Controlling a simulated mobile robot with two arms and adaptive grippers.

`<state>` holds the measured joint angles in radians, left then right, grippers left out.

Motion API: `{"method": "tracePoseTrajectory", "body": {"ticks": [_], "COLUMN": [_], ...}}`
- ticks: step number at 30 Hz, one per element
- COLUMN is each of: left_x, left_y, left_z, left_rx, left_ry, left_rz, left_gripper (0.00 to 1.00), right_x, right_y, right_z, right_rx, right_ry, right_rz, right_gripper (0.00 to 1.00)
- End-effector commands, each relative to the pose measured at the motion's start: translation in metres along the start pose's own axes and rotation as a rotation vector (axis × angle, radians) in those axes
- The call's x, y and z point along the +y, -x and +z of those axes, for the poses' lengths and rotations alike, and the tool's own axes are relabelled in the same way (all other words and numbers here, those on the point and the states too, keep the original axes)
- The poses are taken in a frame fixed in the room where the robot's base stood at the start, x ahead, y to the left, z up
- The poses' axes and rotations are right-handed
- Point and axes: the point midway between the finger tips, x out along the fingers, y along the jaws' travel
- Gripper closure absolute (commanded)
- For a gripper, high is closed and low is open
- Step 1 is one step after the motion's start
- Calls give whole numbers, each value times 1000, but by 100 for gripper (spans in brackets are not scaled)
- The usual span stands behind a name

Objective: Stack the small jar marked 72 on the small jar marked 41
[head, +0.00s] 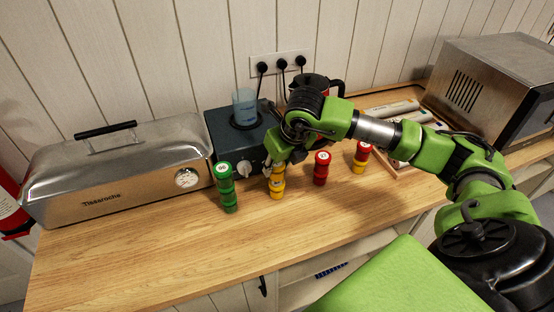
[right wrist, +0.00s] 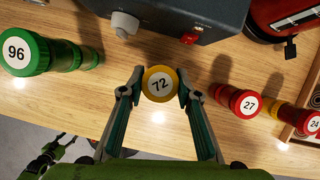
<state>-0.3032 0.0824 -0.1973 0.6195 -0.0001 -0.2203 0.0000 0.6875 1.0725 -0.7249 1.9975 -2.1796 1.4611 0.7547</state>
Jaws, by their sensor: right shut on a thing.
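The small yellow jar marked 72 (right wrist: 160,83) is upright between the fingers of my right gripper (right wrist: 156,92), which is shut on it. In the head view my right gripper (head: 275,161) is at the top of a yellow column (head: 277,192) on the counter, partly covering it. The yellow below the gripper lines up with the held jar; I cannot tell whether they touch. No mark 41 is readable in either view. A dark and green piece at the lower left of the right wrist view may be my left gripper; its fingers are unclear.
A green stack marked 96 (head: 226,189) stands left of the yellow column. A red stack marked 27 (head: 320,172) and a red-topped yellow stack marked 24 (head: 360,158) stand to the right. A dark appliance (head: 225,130) is close behind. The front counter (head: 180,240) is clear.

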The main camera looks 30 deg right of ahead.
Motion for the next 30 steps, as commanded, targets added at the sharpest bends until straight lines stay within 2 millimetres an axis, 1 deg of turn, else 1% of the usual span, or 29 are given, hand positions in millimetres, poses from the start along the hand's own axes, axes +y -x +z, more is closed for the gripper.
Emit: {"method": "tracePoseTrajectory", "body": {"ticks": [1, 5, 17, 30], "left_x": [2, 4, 4, 4], "left_y": [-3, -5, -5, -14], "left_z": [3, 3, -3, -4], "left_rx": [-4, -5, 4, 7], "left_ry": [0, -2, -3, -2], "left_rz": [2, 4, 5, 4], "left_gripper": [50, 50, 50, 50], "right_x": [0, 0, 0, 0], "right_y": [-6, -10, -10, -17], "right_z": [-2, -4, -4, -7], "right_rx": [1, 0, -1, -1], "right_ry": [0, 0, 0, 0], "right_rz": [0, 0, 0, 0], "right_gripper": [92, 92, 92, 92]}}
